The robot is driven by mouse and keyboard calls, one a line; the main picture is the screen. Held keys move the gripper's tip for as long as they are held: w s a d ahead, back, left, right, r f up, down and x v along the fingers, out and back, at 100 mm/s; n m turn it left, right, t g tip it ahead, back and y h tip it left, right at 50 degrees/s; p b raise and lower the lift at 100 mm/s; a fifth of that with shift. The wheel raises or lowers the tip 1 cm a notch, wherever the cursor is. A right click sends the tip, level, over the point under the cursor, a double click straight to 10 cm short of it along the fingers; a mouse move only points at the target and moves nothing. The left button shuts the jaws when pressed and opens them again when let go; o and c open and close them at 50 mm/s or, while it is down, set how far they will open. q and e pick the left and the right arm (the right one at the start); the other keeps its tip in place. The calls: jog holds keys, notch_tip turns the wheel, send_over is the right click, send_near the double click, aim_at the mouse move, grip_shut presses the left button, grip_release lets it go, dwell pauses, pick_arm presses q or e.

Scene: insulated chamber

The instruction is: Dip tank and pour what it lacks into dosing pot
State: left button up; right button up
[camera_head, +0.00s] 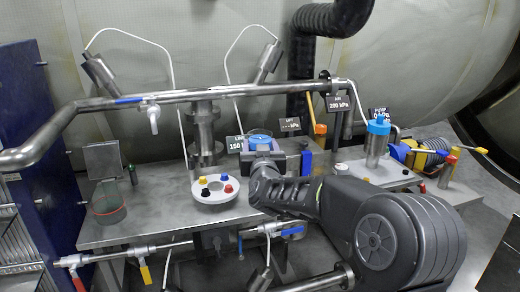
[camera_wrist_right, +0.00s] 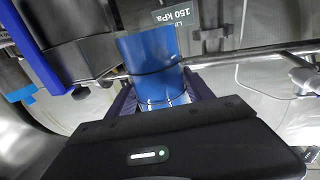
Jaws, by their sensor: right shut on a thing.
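My right gripper (camera_head: 262,151) is shut on a blue-topped cylinder (camera_head: 260,135), above the back of the metal bench. In the right wrist view the blue cylinder (camera_wrist_right: 150,60) stands between the jaws (camera_wrist_right: 160,100), its lower part shiny. A clear vessel (camera_head: 108,203) with a reddish band stands at the bench's left end. A metal cylinder with a blue cap (camera_head: 377,140) stands to the right. I cannot tell which is the tank or the dosing pot. My left gripper is out of view.
A thick pipe (camera_head: 240,92) crosses above the bench (camera_head: 150,225). Small panels read 150 for the line (camera_head: 235,144), 200 kPa for air (camera_head: 338,103) and 0 kPa for the pump (camera_head: 379,114). Pipes with coloured valve levers run along the bench front. A blue panel (camera_head: 40,130) bounds the left.

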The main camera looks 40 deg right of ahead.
dwell(0.7)
jog(key=w+a, duration=1)
jog(key=a, duration=0.5)
jog(key=w+a+f, duration=0.1)
jog(key=a+f, duration=0.1)
jog(key=a, duration=0.6)
jog(key=w+a+f, duration=0.2)
jog(key=a+f, duration=0.1)
jog(key=a, duration=0.5)
jog(key=shift+w+f, duration=0.15)
jog(key=shift+f, duration=0.1)
jog(key=shift+r+n, duration=0.1)
jog(key=shift+n, duration=0.2)
jog(key=shift+w+a+r+n+t, duration=0.1)
jog(key=shift+a+r+n+t, duration=0.35)
jog(key=shift+n, duration=0.8)
jog(key=shift+w+a+r+n+t, duration=0.15)
jog(key=shift+r+n, duration=0.45)
jog(key=shift+n, duration=0.7)
jog(key=shift+w+a+r+n+t, duration=0.1)
jog(key=shift+a+r+n+t, duration=0.3)
jog(key=shift+n, duration=0.85)
